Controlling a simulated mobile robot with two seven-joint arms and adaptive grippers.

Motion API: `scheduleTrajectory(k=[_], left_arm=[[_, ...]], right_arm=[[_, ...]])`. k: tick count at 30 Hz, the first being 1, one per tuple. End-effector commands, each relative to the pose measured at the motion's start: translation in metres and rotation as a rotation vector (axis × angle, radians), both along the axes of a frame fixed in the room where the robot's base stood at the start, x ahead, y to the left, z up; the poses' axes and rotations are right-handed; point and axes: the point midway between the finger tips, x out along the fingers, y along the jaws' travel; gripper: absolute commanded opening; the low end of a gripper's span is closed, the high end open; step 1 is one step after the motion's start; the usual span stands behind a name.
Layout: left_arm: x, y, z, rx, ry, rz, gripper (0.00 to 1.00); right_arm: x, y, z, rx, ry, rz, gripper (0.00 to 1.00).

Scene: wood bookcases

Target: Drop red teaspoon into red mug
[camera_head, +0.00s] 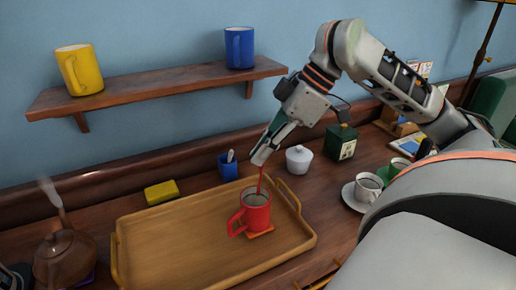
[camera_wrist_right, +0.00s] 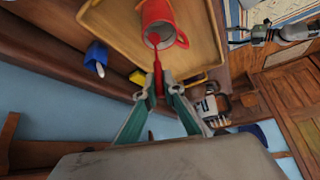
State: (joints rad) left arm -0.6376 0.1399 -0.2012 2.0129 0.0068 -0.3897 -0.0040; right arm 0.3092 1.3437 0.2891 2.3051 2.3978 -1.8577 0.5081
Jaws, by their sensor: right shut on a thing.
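The red mug (camera_head: 259,216) stands upright on an orange coaster (camera_head: 262,233) on the wooden tray, its handle to the left. My right gripper (camera_head: 262,160) is above the mug, shut on the red teaspoon (camera_head: 260,182), which hangs almost upright. The spoon's lower end overlaps the mug's mouth; I cannot tell how deep it reaches. In the right wrist view, the gripper (camera_wrist_right: 159,91) grips the spoon (camera_wrist_right: 158,72), which points at the mug (camera_wrist_right: 160,12). I do not see my left gripper.
The tray (camera_head: 160,245) has free room left of the mug. Behind it are a yellow sponge (camera_head: 161,192), a blue cup (camera_head: 228,168) and a white lidded pot (camera_head: 299,160). A copper kettle (camera_head: 65,257) stands at left. A shelf (camera_head: 165,78) holds two mugs above.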

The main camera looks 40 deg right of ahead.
Motion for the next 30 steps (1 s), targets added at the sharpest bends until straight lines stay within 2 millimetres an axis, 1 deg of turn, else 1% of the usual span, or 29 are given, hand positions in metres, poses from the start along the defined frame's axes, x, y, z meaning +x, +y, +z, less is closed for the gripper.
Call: scheduleTrajectory(k=[1,2,7,12,13,15,25,30], left_arm=[[0.002,0.001,-0.002,0.003,-0.004,0.0,0.65],[0.004,0.002,-0.001,0.005,-0.007,0.002,0.65],[0.012,0.005,0.004,0.01,-0.024,0.004,0.65],[0.014,0.005,0.007,0.009,-0.029,0.004,0.65],[0.014,0.005,0.007,0.009,-0.029,0.004,0.65],[0.013,0.004,0.006,0.009,-0.027,0.003,0.65],[0.001,0.002,-0.004,0.008,0.001,-0.003,0.65],[0.003,0.002,-0.002,0.008,-0.005,-0.002,0.65]], right_arm=[[0.0,0.0,-0.006,0.0,0.004,0.001,0.0],[0.0,0.0,-0.006,0.001,0.003,0.001,0.0],[0.0,0.0,-0.006,0.001,-0.001,0.0,0.0],[0.0,0.0,-0.005,0.0,-0.002,0.0,0.0],[0.0,0.0,-0.005,0.0,-0.002,0.0,0.11],[0.0,0.0,-0.006,0.0,-0.001,-0.001,0.28],[0.0,0.0,-0.006,-0.001,-0.001,-0.001,0.28],[-0.002,-0.005,0.001,-0.002,-0.001,-0.002,0.28]])
